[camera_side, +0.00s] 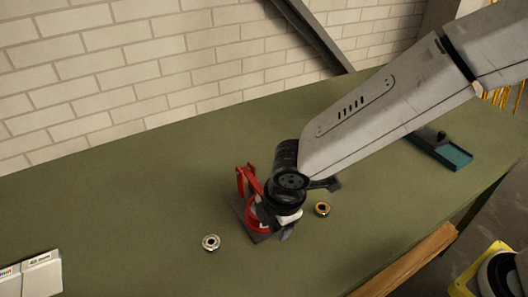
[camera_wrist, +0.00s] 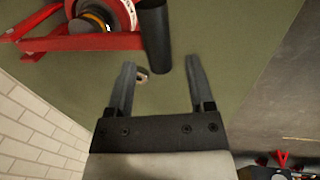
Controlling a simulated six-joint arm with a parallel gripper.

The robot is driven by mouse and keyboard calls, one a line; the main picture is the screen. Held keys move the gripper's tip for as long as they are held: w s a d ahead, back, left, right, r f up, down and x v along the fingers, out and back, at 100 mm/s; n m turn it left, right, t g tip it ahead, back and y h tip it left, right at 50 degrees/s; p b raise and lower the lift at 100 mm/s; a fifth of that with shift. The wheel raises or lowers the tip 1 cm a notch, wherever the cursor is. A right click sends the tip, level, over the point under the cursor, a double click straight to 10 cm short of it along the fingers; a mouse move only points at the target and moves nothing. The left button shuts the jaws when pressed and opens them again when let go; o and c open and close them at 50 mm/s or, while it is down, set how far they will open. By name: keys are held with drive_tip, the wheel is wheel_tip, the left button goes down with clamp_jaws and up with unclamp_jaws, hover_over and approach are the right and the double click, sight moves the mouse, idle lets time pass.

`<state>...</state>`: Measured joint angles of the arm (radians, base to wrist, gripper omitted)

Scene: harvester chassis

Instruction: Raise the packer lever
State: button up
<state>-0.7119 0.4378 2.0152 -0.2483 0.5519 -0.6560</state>
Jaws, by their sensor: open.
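The red packer (camera_side: 243,182) stands on the green table on a dark base plate, partly hidden by my arm in the side view. Its red frame (camera_wrist: 85,43) and round body show at the top left of the wrist view. A black cylindrical bar (camera_wrist: 155,30), which looks like the lever's handle, comes down from the top of the wrist view. My gripper (camera_wrist: 161,64) is open, with both fingers apart; I cannot tell whether either touches the bar. In the side view my gripper (camera_side: 287,226) is low beside the packer.
A silver ring (camera_side: 211,242) and a gold-coloured ring (camera_side: 322,209) lie on the table (camera_side: 140,215) on either side of the packer. A teal tray (camera_side: 452,155) is at the right, white boxes (camera_side: 40,275) at the front left. A brick wall stands behind.

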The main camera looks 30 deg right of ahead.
drive_tip(key=shift+w+f, duration=0.1)
drive_tip(key=shift+f, duration=0.35)
clamp_jaws()
idle(1.2)
